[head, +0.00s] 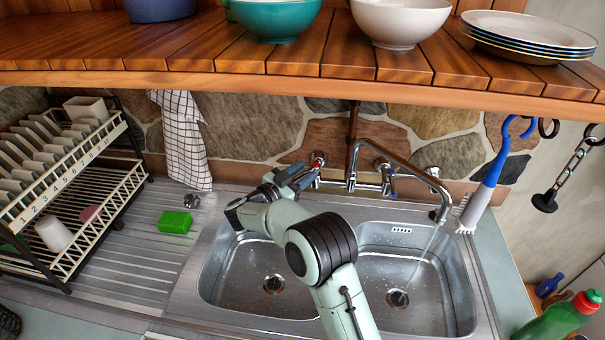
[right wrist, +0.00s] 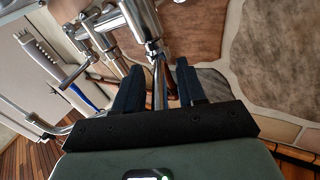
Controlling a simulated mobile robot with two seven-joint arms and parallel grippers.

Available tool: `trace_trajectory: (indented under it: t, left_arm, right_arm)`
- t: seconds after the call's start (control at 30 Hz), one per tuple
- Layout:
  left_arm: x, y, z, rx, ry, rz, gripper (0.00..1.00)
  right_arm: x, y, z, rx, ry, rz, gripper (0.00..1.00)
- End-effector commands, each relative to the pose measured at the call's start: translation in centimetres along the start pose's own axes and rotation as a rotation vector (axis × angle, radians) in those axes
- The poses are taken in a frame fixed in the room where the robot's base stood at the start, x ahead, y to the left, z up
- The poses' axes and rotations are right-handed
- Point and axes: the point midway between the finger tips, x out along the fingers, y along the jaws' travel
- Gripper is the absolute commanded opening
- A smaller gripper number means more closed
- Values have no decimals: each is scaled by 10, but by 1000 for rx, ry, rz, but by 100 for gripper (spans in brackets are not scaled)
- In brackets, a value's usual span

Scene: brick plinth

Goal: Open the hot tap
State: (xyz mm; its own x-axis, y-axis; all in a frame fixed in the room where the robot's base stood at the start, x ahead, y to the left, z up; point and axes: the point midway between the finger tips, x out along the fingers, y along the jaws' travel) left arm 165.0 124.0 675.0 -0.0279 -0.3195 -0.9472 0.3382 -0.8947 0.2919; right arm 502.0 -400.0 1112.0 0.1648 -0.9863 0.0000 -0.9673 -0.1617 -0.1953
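The hot tap (head: 318,161), chrome with a red mark, is at the left end of the mixer on the back wall. My right gripper (head: 293,177) is at this tap in the head view and partly hides it. In the right wrist view, the fingers of my right gripper (right wrist: 158,85) are apart. A chrome lever (right wrist: 160,88) lies between them, with a visible gap on each side. The cold tap (head: 389,172), with a blue mark, is at the right end. The curved spout (head: 420,175) points over the right basin, and a thin stream of water falls from it. My left gripper is out of view.
A double steel sink (head: 358,318) lies below my right arm. A wooden shelf (head: 230,82) with bowls and plates overhangs the tap. A dish rack (head: 70,190), green sponge (head: 175,222) and checked towel (head: 182,140) are at left.

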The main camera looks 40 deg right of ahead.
Motion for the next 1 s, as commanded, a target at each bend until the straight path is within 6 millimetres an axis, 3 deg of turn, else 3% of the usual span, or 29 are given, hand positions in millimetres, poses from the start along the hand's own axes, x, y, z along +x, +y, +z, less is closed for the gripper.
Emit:
trace_trajectory:
  t: [0.17, 0.5, 0.7, 1.0]
  left_arm:
    - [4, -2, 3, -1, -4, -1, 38]
    - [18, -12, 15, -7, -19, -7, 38]
    - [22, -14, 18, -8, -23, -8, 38]
    - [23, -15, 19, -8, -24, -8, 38]
  right_arm:
    - [-13, 0, 1, -1, -1, -3, 40]
    - [-87, 0, 3, -1, -2, -5, 40]
    - [-120, 0, 1, 0, -1, -3, 40]
    - [-134, 0, 0, 0, -1, 0, 40]
